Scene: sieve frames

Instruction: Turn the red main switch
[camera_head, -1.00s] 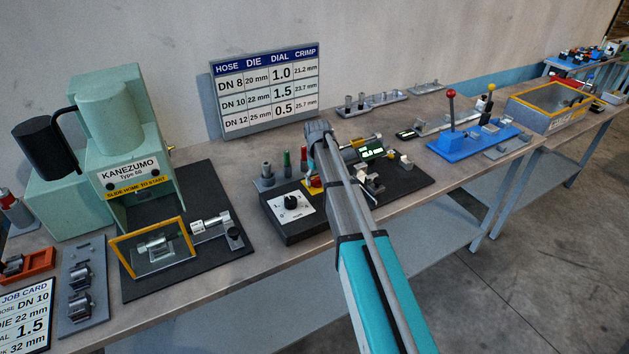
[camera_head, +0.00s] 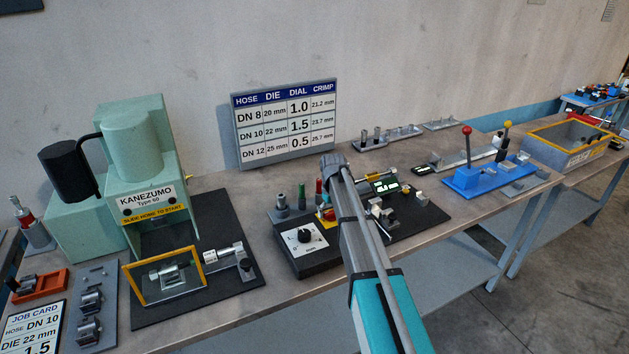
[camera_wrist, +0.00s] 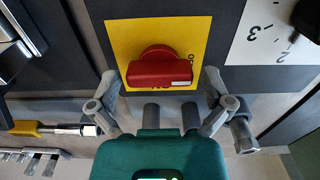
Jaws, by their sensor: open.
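The red main switch (camera_wrist: 158,68) is a rotary knob on a square yellow plate (camera_wrist: 124,36) in the wrist view. A white bar marks its lower right end, and the knob lies roughly level in the picture. My gripper (camera_wrist: 161,88) is open, with one finger on each side of the switch's lower edge; I cannot tell whether either touches it. In the head view my arm hides most of the switch, and only part of the yellow plate (camera_head: 324,222) shows at the arm's left side.
A black dial on a white plate (camera_head: 304,238) sits left of the yellow plate, on the same dark box. Green and red pegs stand behind it. A green press (camera_head: 130,150) stands at left. A blue lever base (camera_head: 490,175) stands at right.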

